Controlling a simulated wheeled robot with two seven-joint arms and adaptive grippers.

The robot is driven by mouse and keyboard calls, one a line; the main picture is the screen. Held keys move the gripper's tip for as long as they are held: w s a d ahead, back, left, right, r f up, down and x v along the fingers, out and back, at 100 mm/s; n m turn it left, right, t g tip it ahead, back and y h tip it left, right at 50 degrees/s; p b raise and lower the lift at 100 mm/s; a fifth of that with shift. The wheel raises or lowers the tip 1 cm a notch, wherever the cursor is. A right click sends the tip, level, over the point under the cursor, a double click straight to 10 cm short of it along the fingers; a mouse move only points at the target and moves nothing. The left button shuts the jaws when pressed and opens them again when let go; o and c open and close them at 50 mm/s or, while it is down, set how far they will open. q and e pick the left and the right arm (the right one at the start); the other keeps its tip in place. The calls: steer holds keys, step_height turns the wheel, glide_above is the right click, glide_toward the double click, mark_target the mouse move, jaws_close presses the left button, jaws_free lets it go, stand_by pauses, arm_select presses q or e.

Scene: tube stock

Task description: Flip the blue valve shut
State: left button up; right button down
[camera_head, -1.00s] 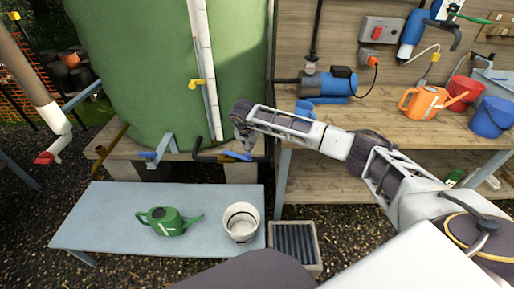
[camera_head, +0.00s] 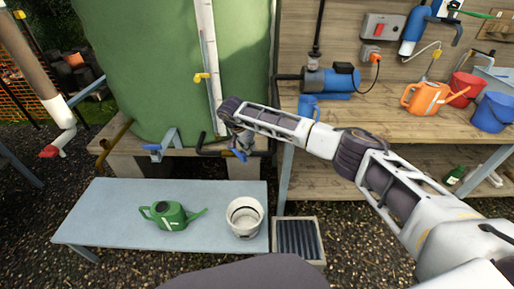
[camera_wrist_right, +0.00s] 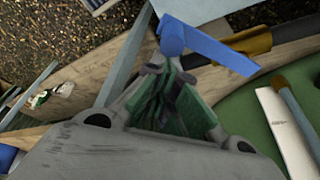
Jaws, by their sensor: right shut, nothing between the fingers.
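A blue valve lever (camera_wrist_right: 215,48) shows in the right wrist view just beyond my right fingertips (camera_wrist_right: 165,72), slanting down to the right from its blue hub. I cannot tell whether the fingers touch it. In the head view the blue lever (camera_head: 238,155) is mostly hidden by my right gripper (camera_head: 240,148), at the black pipe below the green tank. My right gripper is shut and holds nothing. My left gripper is not in view.
The green tank (camera_head: 150,70) stands behind on a wooden base. A light-blue bench (camera_head: 110,215) below holds a green watering can (camera_head: 170,215) and a white bucket (camera_head: 245,217). A wooden workbench (camera_head: 385,115) with a blue pump (camera_head: 330,80) is at right. A red valve (camera_head: 50,151) is at far left.

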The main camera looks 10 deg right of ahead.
mark_target(244, 154)
steer(key=s+a+m, duration=0.1)
steer(key=a+m+g, duration=0.1)
steer(key=a+m, duration=0.1)
steer(key=shift+s, duration=0.4)
steer(key=shift+s+a, duration=0.15)
steer(key=shift+a, duration=0.4)
steer(key=shift+s+a, duration=0.15)
steer(key=shift+a, duration=0.35)
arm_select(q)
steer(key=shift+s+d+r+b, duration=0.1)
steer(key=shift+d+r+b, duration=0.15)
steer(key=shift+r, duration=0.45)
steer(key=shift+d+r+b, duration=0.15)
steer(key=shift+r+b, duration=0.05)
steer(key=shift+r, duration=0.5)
arm_select(e)
steer(key=shift+s+a, duration=0.15)
steer(key=shift+a, duration=0.85)
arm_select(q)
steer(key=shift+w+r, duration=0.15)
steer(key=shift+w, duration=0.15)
arm_select(e)
steer(key=shift+a, duration=0.2)
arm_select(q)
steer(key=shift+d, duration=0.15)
arm_select(e)
steer(key=shift+d, duration=0.15)
